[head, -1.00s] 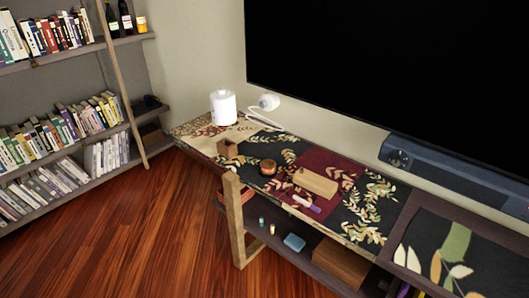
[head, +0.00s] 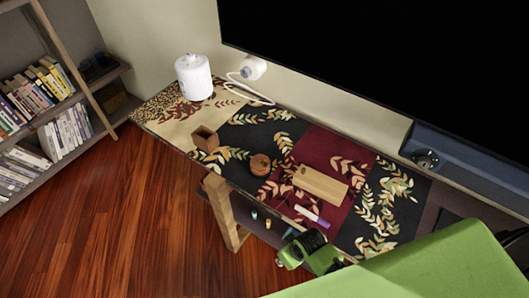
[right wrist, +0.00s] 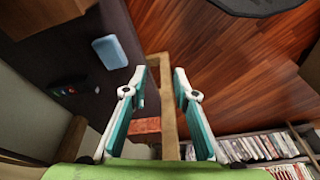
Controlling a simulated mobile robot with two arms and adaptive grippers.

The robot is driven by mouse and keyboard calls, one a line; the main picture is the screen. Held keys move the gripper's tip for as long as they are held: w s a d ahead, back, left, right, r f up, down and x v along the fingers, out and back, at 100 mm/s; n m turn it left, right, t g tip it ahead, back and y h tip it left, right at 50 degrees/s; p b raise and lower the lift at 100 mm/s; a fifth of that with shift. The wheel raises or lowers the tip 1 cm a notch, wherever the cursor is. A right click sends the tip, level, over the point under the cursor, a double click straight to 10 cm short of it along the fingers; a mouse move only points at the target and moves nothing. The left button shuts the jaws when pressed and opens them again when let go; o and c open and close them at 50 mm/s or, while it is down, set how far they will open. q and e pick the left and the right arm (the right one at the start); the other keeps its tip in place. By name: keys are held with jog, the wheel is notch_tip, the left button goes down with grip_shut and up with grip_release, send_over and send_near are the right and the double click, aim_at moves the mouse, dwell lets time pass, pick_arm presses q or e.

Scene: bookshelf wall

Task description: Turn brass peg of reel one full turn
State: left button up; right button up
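A small round brown wooden object (head: 260,165), which looks like the reel, sits on the patterned cabinet top (head: 225,140) in the head view. Its brass peg is too small to make out. My right arm comes in from the lower right of the head view, its green and black wrist (head: 300,250) near the cabinet's front edge, apart from the reel. In the right wrist view my right gripper (right wrist: 160,75) is open and empty, its fingers toward the lower shelf edge and floor. The reel is not seen there. My left gripper is not in view.
A wooden board (head: 320,185) lies right of the reel, with a purple and white marker (head: 311,216) in front. An open wooden box (head: 205,138) and a white canister (head: 194,77) stand to the left. A large black screen (head: 390,80) hangs behind. A blue block (right wrist: 110,52) lies on the lower shelf.

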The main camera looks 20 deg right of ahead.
jog(key=w+a+r+n+y+p, duration=0.1)
jog(key=w+a+r, duration=0.1)
jog(key=r, duration=0.6)
jog(key=w+a+r+n+p, duration=0.1)
jog(key=w+a+r, duration=0.1)
jog(key=r, duration=0.6)
notch_tip(320, 180, up, 19)
jog(key=n+g+h, duration=0.2)
jog(key=n, duration=0.8)
send_over(265, 161)
notch_tip(265, 161, down, 14)
jog(key=shift+d+r+p, duration=0.1)
jog(key=shift+r+p, duration=0.05)
jog(key=shift+p, duration=0.6)
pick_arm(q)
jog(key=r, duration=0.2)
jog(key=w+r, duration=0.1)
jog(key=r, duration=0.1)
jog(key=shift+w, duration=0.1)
pick_arm(e)
grip_shut()
